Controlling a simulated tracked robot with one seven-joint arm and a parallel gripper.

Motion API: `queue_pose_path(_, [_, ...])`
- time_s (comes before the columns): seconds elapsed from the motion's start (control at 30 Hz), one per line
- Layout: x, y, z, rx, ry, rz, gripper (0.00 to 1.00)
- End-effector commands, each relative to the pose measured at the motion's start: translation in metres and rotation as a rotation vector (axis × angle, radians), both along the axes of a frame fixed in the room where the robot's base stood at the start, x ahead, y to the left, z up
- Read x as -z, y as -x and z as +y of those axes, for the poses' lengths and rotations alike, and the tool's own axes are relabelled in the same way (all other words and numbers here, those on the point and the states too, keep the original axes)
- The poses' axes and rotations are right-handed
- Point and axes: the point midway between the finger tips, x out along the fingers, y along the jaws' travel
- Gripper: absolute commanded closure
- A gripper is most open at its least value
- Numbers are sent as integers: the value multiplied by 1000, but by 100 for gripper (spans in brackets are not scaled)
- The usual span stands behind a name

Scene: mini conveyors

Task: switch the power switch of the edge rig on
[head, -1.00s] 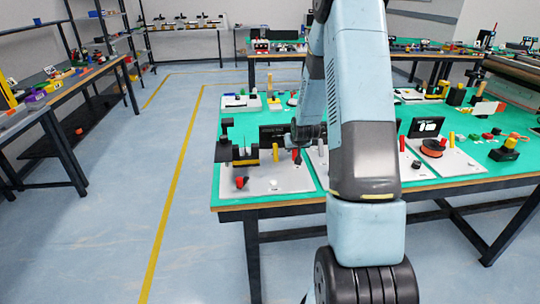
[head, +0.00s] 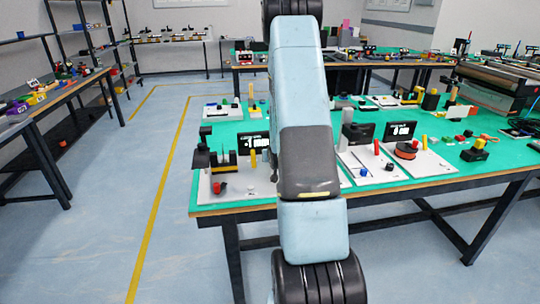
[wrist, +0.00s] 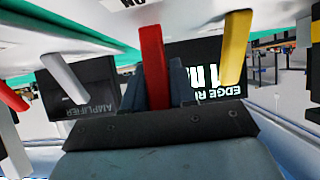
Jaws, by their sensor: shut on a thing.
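The edge rig's white board (head: 232,188) is at the table's front left in the head view, with its display (head: 254,142) lit in white characters. In the wrist view the display (wrist: 205,78), marked "EDGE RI…", is lit too and looks upside down. My gripper (wrist: 152,88) is shut on a red lever (wrist: 151,45), which stands between its two dark fingers. I take this lever for the power switch. In the head view my arm hides the gripper and the lever. A yellow post (wrist: 235,45) stands close to the right of the gripper in the wrist view.
A dark amplifier panel (wrist: 80,88) and a pale post (wrist: 62,78) are left of the gripper in the wrist view. On the green table (head: 455,170), other boards with posts, a lit display (head: 400,131) and an orange spool (head: 405,150) stand to the right.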

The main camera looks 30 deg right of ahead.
Motion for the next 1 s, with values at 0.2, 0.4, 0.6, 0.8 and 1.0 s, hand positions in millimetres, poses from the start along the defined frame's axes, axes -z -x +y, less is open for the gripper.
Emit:
queue_pose_path(0.2, [1,5,-6,13,2,3,100])
queue_pose_path(0.4, [1,6,-7,15,1,5,67])
queue_pose_path(0.6, [1,5,-6,12,0,4,53])
queue_pose_path(0.8, [1,4,-5,10,0,3,53])
queue_pose_path(1.0, [-8,10,1,10,0,3,53])
